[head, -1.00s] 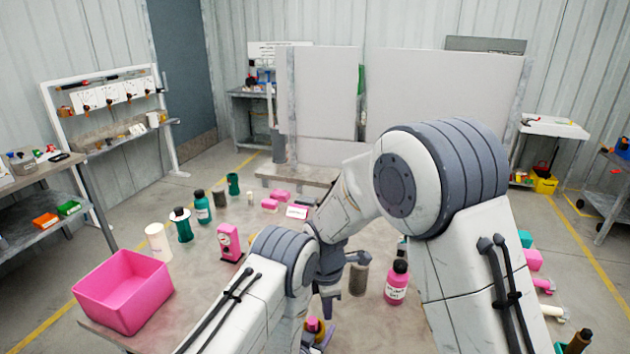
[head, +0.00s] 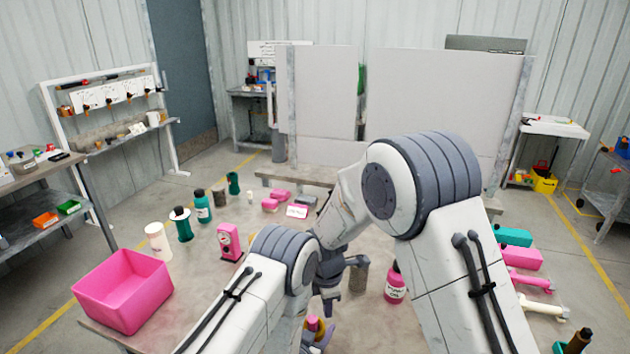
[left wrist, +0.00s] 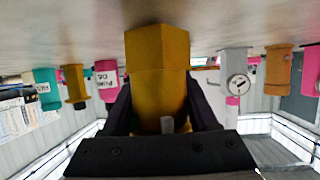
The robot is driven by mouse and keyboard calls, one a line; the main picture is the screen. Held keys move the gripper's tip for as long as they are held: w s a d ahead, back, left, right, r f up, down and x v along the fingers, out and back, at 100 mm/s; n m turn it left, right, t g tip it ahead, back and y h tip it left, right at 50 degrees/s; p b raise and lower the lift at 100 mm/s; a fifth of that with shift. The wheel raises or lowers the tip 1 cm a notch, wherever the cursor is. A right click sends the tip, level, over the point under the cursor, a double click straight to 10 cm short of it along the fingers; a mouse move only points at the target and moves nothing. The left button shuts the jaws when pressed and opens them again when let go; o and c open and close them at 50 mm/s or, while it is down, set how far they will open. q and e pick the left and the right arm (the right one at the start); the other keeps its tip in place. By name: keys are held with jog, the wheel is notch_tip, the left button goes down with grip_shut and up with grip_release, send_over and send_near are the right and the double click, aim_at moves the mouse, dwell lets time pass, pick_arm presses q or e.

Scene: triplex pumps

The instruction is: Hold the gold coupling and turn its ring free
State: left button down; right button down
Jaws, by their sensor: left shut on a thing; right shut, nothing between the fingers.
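The gold coupling (left wrist: 158,85) fills the middle of the left wrist view, with a wider faceted end at the top of that picture. My left gripper (left wrist: 162,108) is shut on it, one dark finger on each side. In the head view my left gripper (head: 318,334) is at the bottom edge, mostly hidden behind my forearm. My right gripper (head: 328,300) is shut and empty, just above my left gripper in the picture. I cannot tell whether it touches the coupling. The ring cannot be clearly told apart from the body.
A pink bin (head: 122,290) stands at the table's left corner. A pink gauge block (head: 229,241), a white cylinder (head: 158,243) and teal bottles (head: 203,206) stand left of my arms. A pink bottle (head: 395,285) stands close to my right arm. Several parts lie at the right.

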jog(key=shift+w+f, duration=0.15)
jog(key=shift+f, duration=1.25)
